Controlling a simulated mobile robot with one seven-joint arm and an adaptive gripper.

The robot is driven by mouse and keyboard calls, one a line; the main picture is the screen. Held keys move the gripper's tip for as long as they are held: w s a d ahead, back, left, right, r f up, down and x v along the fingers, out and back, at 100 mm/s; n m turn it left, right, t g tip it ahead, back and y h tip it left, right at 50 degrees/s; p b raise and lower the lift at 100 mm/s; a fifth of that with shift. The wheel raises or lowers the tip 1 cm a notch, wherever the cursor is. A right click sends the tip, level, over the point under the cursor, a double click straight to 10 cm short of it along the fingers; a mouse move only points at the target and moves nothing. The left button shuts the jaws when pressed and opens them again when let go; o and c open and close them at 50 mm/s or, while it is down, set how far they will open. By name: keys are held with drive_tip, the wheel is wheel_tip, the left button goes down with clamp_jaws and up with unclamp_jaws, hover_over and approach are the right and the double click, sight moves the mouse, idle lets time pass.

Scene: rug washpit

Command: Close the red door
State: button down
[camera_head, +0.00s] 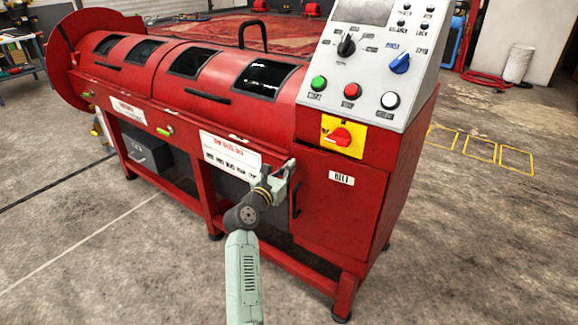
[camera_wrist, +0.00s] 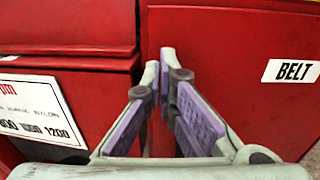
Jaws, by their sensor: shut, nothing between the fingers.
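The red door (camera_head: 335,225) is a flat panel with a white "BELT" label at the lower right end of a long red machine. In the wrist view the door (camera_wrist: 225,75) fills the right side, its left edge beside a dark vertical gap. A black handle (camera_head: 296,196) shows near its left edge in the head view. My gripper (camera_head: 282,178) is shut and empty at the door's upper left edge. In the wrist view the fingertips (camera_wrist: 159,68) are close together in front of that edge. I cannot tell whether they touch it, or how far the door stands open.
A grey control panel (camera_head: 370,65) with buttons and knobs sits above the door, with a red switch on a yellow plate (camera_head: 342,136) below it. The red drum machine (camera_head: 190,75) extends left, carrying a white sign (camera_head: 230,152). Bare concrete floor (camera_head: 470,240) lies free at the right.

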drive_tip(key=shift+w+d, duration=0.15)
drive_tip(key=shift+w, duration=0.15)
drive_tip(key=shift+w+d+r+m+g+h+b, duration=0.1)
drive_tip(key=shift+w+d+m+g+h+b, duration=0.4)
drive_tip(key=shift+b, duration=0.55)
drive_tip(key=shift+w+d+m+g+h+b, duration=0.15)
drive_tip(key=shift+w+m+g+h+b, duration=0.2)
drive_tip(key=shift+w+h+b, duration=0.55)
drive_tip(key=shift+w+d+r+m+g+h+b, duration=0.15)
drive_tip(key=shift+w+d+m+g+b, duration=0.25)
drive_tip(key=shift+b, duration=0.85)
drive_tip(key=shift+f, duration=0.1)
